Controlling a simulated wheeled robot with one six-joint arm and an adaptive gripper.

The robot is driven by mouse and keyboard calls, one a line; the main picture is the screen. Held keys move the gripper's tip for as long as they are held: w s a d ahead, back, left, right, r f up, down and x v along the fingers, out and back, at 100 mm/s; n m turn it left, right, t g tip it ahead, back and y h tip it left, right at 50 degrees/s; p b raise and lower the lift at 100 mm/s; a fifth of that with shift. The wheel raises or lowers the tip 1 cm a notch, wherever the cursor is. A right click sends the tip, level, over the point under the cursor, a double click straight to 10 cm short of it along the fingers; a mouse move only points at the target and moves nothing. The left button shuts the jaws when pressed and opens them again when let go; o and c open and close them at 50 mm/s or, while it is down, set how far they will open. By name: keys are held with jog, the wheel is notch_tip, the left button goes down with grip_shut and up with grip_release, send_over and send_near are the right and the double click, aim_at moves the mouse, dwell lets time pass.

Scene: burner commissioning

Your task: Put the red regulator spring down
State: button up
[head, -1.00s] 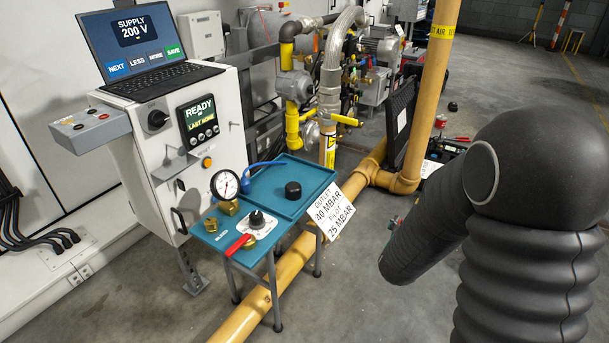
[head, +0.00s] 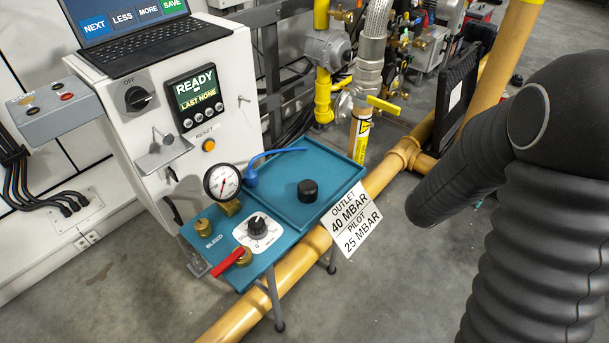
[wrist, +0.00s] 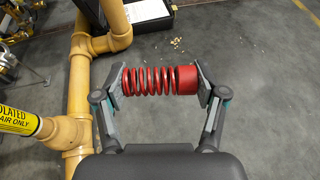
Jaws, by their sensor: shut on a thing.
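The red regulator spring (wrist: 150,81) shows in the wrist view as a red coil with a solid red end piece on the right. My gripper (wrist: 160,82) is shut on it, with one finger pad at each end of the spring. The spring lies crosswise between the fingers, above the grey floor. In the head view my arm is at the right, and the gripper and spring are not visible there.
A teal bench tray (head: 318,215) holds a black cap (head: 307,191) and has free room. Beside it are a gauge (head: 222,182), a dial (head: 257,226) and a red-handled valve (head: 230,262). Yellow pipe (head: 275,285) runs under the bench. A panel cabinet (head: 150,125) stands left.

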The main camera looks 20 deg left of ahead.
jog(key=s+d+f+m+g+h+b, duration=0.1)
jog(key=s+d+f+m+g+h, duration=0.35)
jog(key=s+d+m+g, duration=0.6)
jog(key=s+a+f+m+g+y+b, duration=0.15)
jog(key=s+a+m+g+y, duration=0.25)
jog(key=a+m+g+y, duration=0.4)
jog(key=s+a+f+m+g+y, duration=0.2)
jog(key=s+a+m+g+y, duration=0.3)
jog(key=m, duration=0.6)
jog(key=w+a+r+m+t+y, duration=0.2)
jog(key=w+a+m+t+y, duration=0.2)
jog(key=a+m+y, duration=0.25)
jog(key=w+a+r+m+t+y, duration=0.25)
jog(key=a+m+t+y, duration=0.2)
jog(key=a+m, duration=0.25)
jog(key=w+a+r+m+t+b, duration=0.1)
jog(key=w+a+r+m+t, duration=0.4)
jog(key=w+r+m+t, duration=0.55)
jog(key=n+g+b, duration=0.1)
jog(key=n+b, duration=0.1)
send_over(335, 177)
jog(key=shift+y, duration=0.25)
notch_tip(335, 177, down, 6)
jog(key=shift+r, duration=0.1)
jog(key=shift+f+b, duration=0.6)
jog(key=shift+f, duration=1.4)
jog(key=shift+f, duration=0.1)
